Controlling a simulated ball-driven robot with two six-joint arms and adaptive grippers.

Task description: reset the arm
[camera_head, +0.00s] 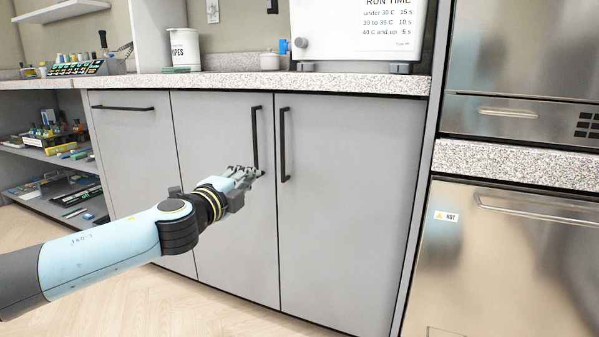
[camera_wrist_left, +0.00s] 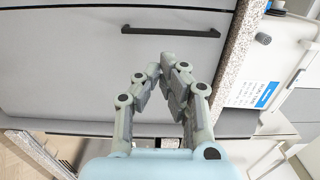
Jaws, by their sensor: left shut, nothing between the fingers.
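My left arm comes in from the left in the head view, and its gripper (camera_head: 246,174) is in front of the grey cabinet doors, by the lower end of a black vertical handle (camera_head: 255,136). In the left wrist view the gripper (camera_wrist_left: 166,66) has its fingertips close together with nothing between them. A black handle (camera_wrist_left: 171,32) lies just beyond the fingertips there. I cannot tell whether the fingers touch it, but they are not closed on it. My right gripper is not in view.
A speckled counter (camera_head: 250,82) runs above the cabinets. On it are a white wipes tub (camera_head: 185,50) and a white machine (camera_head: 358,35). A steel appliance marked HOT (camera_head: 510,265) stands at the right. Open shelves (camera_head: 50,155) with small items are at the left.

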